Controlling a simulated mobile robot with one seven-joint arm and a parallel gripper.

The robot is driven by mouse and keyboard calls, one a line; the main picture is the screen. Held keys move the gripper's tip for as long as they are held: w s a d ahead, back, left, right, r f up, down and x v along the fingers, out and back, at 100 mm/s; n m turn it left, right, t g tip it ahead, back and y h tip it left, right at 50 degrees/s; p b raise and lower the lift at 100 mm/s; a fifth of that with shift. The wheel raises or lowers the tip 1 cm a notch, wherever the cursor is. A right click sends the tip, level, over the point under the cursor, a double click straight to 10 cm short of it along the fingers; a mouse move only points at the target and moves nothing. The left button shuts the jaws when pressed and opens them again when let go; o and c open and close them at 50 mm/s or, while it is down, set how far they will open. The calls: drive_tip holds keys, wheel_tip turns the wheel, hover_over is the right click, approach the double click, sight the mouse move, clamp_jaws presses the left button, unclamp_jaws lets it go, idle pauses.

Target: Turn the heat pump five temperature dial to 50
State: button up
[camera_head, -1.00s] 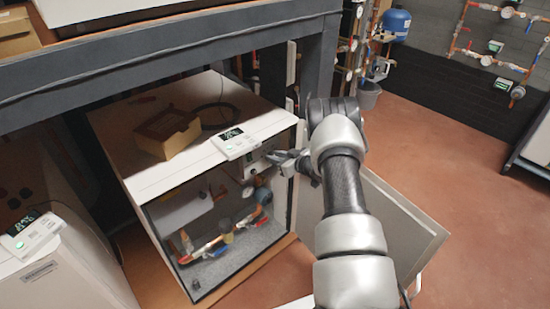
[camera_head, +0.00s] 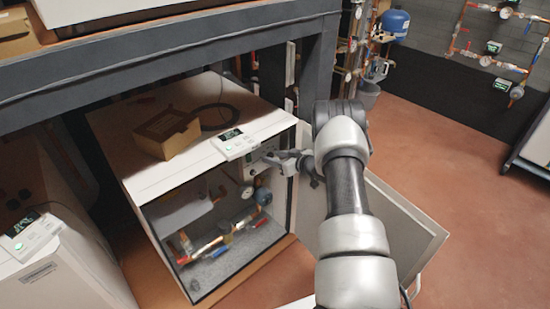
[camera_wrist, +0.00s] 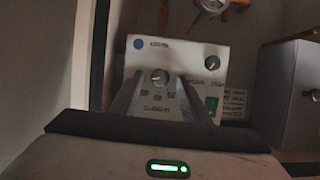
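The open-fronted white heat pump (camera_head: 165,180) has a small control panel inside at its upper right. In the wrist view this pale panel (camera_wrist: 190,54) carries a round dial (camera_wrist: 160,77) with printed labels around it, too blurred to read. A second dial (camera_wrist: 212,62) is at its upper right, and a blue dot is at its upper left. My gripper (camera_wrist: 158,82) is open, its fingers on either side of the lower dial with gaps to it. Whether the fingertips reach the dial's depth is unclear. In the head view my gripper (camera_head: 272,159) is at the cabinet's upper right opening.
The cabinet door (camera_head: 385,215) stands open at the right, close to my arm. A cardboard box (camera_head: 168,135) and a white display controller (camera_head: 236,144) sit on the cabinet top. Pipes and a gauge (camera_head: 247,194) are below the panel.

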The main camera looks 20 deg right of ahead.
drive_tip(key=p+v, duration=0.2)
drive_tip(key=v, duration=0.5)
drive_tip(key=shift+s, duration=0.2)
drive_tip(key=shift+s+r, duration=0.1)
idle(0.3)
